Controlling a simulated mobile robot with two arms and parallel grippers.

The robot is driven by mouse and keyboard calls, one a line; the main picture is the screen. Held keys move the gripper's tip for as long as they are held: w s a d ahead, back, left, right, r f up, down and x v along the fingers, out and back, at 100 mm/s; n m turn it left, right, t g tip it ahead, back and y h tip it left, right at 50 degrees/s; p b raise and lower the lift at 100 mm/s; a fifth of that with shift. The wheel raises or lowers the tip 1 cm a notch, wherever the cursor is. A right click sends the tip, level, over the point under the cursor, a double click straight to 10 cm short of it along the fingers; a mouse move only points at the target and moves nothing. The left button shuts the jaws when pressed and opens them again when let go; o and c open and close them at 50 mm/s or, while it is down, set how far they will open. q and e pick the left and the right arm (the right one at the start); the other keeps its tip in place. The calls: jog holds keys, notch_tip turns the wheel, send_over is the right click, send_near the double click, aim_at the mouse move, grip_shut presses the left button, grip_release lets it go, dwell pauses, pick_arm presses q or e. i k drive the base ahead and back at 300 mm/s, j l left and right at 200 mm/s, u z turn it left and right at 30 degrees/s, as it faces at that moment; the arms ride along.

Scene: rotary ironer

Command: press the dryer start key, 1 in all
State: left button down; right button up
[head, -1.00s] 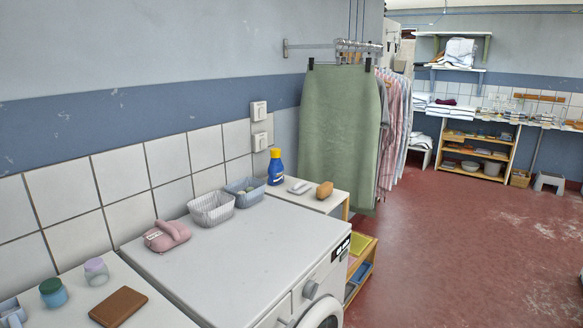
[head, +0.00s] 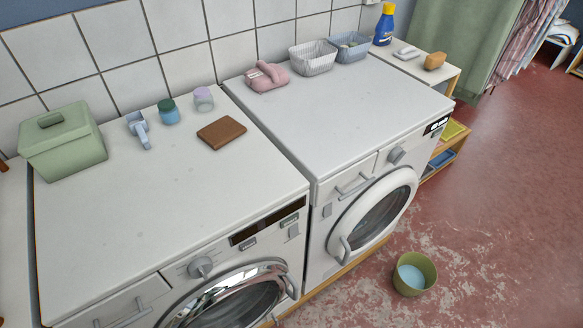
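Two white front-loading machines stand side by side in the head view. The left machine (head: 170,215) has a chrome-ringed door (head: 235,298), a round knob (head: 201,267), a dark display strip (head: 268,221) and small grey keys (head: 292,230) beside and below the strip. The right machine (head: 335,110) has a white-ringed door (head: 375,218), a knob (head: 397,155) and a small dark display (head: 437,124) at its right end. I cannot tell which machine is the dryer, and no key label is legible. Neither of my grippers is in view.
A green lidded box (head: 62,143), jars, a scoop (head: 138,129) and a brown wallet-like item (head: 221,132) lie on the left machine. A pink item (head: 267,77) and two baskets (head: 313,58) sit on the right one. A green bucket (head: 414,274) stands on the red floor.

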aim_at(438, 131)
jog(key=l+u, duration=0.4)
jog(key=i+l+u, duration=0.1)
jog(key=l+u, duration=0.7)
jog(key=k+l, duration=0.1)
jog(key=l, duration=0.35)
jog(key=k+l+u, duration=0.15)
jog(key=l, duration=0.75)
jog(key=k+l+u, duration=0.1)
jog(key=l, duration=0.35)
jog(key=k+l+u, duration=0.1)
jog(key=l, duration=0.3)
jog(key=k+l, duration=0.25)
jog(key=l, duration=0.15)
jog(key=k+l+u, duration=0.1)
jog(key=l, duration=0.35)
jog(key=k+l+u, duration=0.1)
jog(key=l, duration=0.3)
jog(key=k, duration=0.1)
